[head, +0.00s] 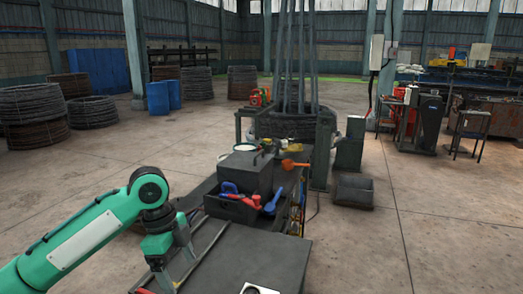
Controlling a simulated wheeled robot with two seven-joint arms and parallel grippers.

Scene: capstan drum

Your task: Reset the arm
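My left arm (88,232), green with a dark grey joint, reaches in from the lower left and bends down at its wrist. The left gripper (170,262) hangs beside the left edge of the dark workbench (235,262). Its fingertips are not clear, so I cannot tell whether it is open or shut. I see nothing held in it. My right arm and gripper are out of view.
On the bench, a black bin (232,207) holds red and blue tools, in front of a dark grey box (246,172). An orange tool (294,164) lies behind. The capstan drum (290,124) with tall posts stands beyond. Open concrete floor (440,225) lies to the right.

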